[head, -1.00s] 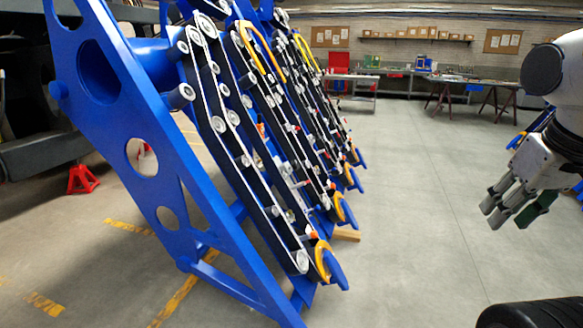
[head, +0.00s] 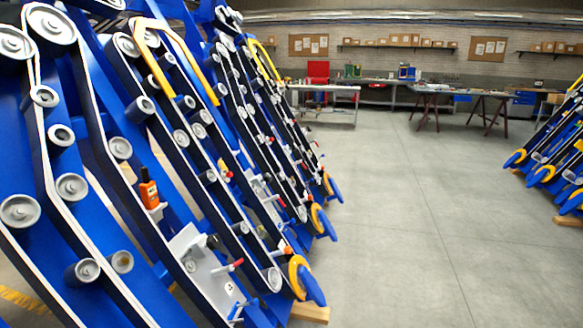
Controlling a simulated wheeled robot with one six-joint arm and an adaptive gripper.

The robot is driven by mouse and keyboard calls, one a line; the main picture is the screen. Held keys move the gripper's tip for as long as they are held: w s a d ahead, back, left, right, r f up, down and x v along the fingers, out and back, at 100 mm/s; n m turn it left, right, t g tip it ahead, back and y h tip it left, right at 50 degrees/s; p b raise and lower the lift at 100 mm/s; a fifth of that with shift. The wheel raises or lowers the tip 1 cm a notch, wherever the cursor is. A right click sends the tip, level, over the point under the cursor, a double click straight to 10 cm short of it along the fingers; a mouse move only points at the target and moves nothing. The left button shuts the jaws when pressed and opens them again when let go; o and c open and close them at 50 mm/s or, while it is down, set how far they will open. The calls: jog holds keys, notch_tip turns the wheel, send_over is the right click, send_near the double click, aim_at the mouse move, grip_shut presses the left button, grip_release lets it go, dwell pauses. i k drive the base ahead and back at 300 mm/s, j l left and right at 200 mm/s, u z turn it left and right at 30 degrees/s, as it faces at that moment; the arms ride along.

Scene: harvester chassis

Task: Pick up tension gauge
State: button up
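A small orange and black hand-held device (head: 149,193) stands upright among the belts and rollers of the nearest blue harvester unit, left of centre. It has a short black stub on top. It may be the tension gauge, but the view does not make this certain. A pale bracket plate (head: 197,262) with a red-tipped lever sits just below and right of it. My gripper is not in view, so its distance to the device and its state are hidden.
Slanted blue harvester units (head: 75,215) with belts and rollers fill the left side. More blue units (head: 562,150) stand at the right edge. Workbenches (head: 385,92) line the back wall. The grey floor (head: 420,230) between is clear.

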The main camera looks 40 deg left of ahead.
aim_at(148, 188)
jog(key=i+l+z, duration=0.1)
jog(key=i, duration=1.45)
jog(key=i+u, duration=0.45)
jog(key=i+l+u, duration=0.1)
jog(key=i+u, duration=0.2)
jog(key=u, duration=0.2)
jog(key=i+u, duration=0.1)
jog(key=u, duration=0.3)
jog(key=i+u, duration=0.1)
jog(key=u, duration=0.75)
jog(key=i+l+u, duration=0.1)
jog(key=u, duration=0.3)
jog(key=i+l+u, duration=0.1)
jog(key=u, duration=0.3)
jog(key=i+u, duration=0.2)
jog(key=u, duration=0.25)
jog(key=i+l+u, duration=0.15)
jog(key=u, duration=0.35)
jog(key=i+l+u, duration=0.15)
jog(key=u, duration=0.3)
